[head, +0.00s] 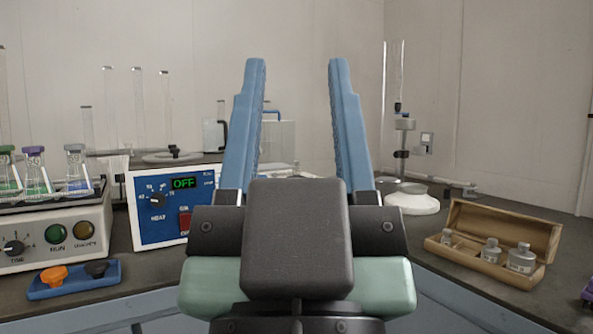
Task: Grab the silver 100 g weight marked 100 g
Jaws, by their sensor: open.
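My gripper (297,68) is open and empty in the middle of the head view, its two blue fingers pointing up and wide apart. An open wooden box (466,259) lies on the bench at the right, apart from my gripper. Three silver weights stand in it: a small one (447,238) at the left, a medium one (491,251) and the largest one (521,258) at the right. Their markings are too small to read, so I cannot tell which is marked 100 g.
A blue control box (160,231) with an OFF display stands left of my gripper. A shaker (66,240) with several flasks is farther left, with a small blue tray (75,281) before it. Bare bench lies around the wooden box.

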